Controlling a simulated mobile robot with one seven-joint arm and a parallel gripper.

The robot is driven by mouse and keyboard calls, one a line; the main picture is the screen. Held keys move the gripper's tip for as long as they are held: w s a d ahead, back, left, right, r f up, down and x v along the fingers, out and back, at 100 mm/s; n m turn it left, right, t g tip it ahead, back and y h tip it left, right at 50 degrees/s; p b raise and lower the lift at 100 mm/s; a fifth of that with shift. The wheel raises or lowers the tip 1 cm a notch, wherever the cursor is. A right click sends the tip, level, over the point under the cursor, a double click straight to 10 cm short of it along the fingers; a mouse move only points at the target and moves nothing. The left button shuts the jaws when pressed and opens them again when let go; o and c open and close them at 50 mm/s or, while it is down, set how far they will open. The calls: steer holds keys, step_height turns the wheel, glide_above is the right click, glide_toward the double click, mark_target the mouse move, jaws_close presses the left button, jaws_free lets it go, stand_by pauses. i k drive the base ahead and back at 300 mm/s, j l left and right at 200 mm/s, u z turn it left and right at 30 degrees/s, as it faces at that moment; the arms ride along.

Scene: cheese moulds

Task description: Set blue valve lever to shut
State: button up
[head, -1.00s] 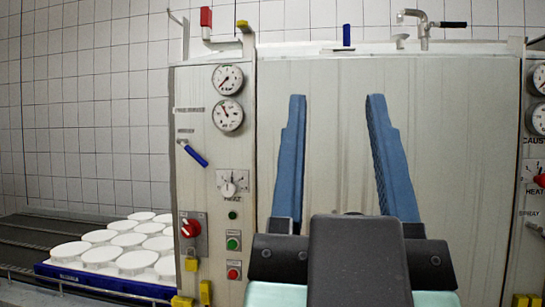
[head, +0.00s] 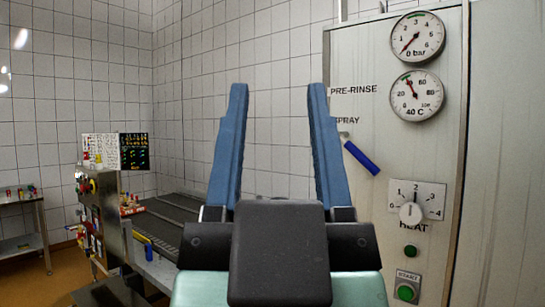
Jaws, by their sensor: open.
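The blue valve lever (head: 361,158) is on the front panel of the steel cabinet in the head view, right of my gripper. It slants down to the right from a small metal pivot under the word SPRAY. My gripper (head: 274,92) is open and empty, its two blue fingers pointing up and well apart. The right finger is left of the lever in the picture and does not appear to touch it. The shut mark for the lever cannot be made out.
The panel also carries two round gauges (head: 417,38), a HEAT dial (head: 411,213) and a green button (head: 405,292). At left are a dark conveyor (head: 178,215), a machine with a control box (head: 92,190) and a side table (head: 22,203). A tiled wall stands behind.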

mark_target(353, 149)
steer(key=i+j+u, duration=0.2)
steer(key=u, duration=0.2)
steer(key=i+j+u, duration=0.1)
steer(key=i+u, duration=0.15)
steer(key=u, duration=0.15)
steer(key=i+u, duration=0.25)
steer(key=u, duration=0.15)
steer(key=i+u, duration=0.35)
steer(key=i+z, duration=0.25)
steer(key=i, duration=0.15)
steer(key=i+j+z, duration=0.55)
steer(key=i, duration=0.25)
steer(key=i+z, duration=0.1)
steer(key=z, duration=0.3)
steer(key=i+z, duration=0.15)
steer(key=z, duration=0.3)
steer(key=i+z, duration=0.1)
steer(key=z, duration=0.3)
steer(key=i+j+z, duration=0.1)
steer(key=z, duration=0.35)
steer(key=i+l+z, duration=0.2)
steer(key=z, duration=0.25)
steer(key=i+l+z, duration=0.15)
steer(key=z, duration=0.35)
steer(key=i+j, duration=0.05)
steer(key=i, duration=0.05)
